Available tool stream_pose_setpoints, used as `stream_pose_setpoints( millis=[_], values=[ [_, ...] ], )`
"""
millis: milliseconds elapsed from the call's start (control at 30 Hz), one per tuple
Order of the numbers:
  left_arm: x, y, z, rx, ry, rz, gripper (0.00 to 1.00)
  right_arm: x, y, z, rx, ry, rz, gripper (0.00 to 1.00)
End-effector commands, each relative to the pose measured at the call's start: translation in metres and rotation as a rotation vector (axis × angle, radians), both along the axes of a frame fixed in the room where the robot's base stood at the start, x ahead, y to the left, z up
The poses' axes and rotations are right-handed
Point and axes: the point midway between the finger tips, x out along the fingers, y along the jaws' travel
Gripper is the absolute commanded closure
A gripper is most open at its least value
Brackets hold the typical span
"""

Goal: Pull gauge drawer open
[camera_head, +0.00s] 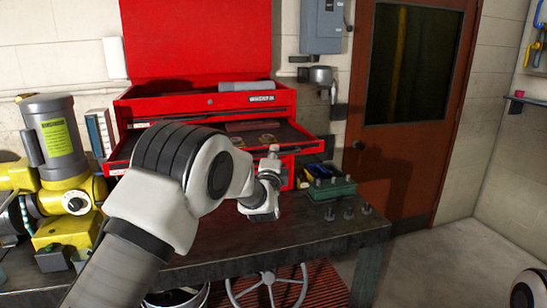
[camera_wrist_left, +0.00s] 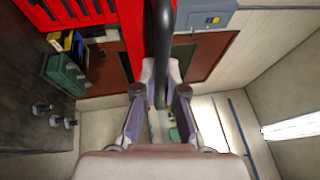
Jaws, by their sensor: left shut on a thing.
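The red tool chest (camera_head: 200,103) stands on the workbench with its lid up. A wide red drawer (camera_head: 308,146) sticks out from its front, and round tan pieces and a flat brown box show inside. I cannot tell for sure that this is the gauge drawer. My left gripper (camera_head: 271,172) is at the drawer's front, and my arm hides much of the front. In the left wrist view, my left gripper (camera_wrist_left: 161,82) is shut on a dark bar-like handle (camera_wrist_left: 163,45) between its fingertips. My right gripper is not in view.
A yellow and grey motor (camera_head: 55,138) stands at the left. A brown door (camera_head: 405,150) is behind, with open floor at right.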

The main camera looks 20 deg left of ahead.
Motion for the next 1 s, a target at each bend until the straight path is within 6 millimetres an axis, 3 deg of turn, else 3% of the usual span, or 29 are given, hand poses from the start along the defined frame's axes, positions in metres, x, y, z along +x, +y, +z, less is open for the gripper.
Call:
stream_pose_setpoints(
  millis=[367,400,433,467,800,1000],
  values=[
    [0.000,-0.001,0.003,0.001,-0.005,-0.002,1.00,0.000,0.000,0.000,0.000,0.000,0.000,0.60],
    [0.000,-0.001,0.002,0.001,-0.005,-0.002,0.80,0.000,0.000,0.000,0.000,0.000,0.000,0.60],
    [0.000,-0.001,0.002,0.001,-0.005,-0.002,0.70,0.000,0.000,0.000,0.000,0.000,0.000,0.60],
    [0.000,-0.001,0.002,0.001,-0.005,-0.002,0.65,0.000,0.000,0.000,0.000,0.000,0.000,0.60],
    [-0.003,-0.001,0.001,0.001,-0.003,-0.001,0.65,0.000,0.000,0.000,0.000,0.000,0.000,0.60],
    [-0.038,-0.010,-0.006,0.002,0.002,-0.003,0.65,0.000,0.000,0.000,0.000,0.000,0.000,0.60]
  ],
)
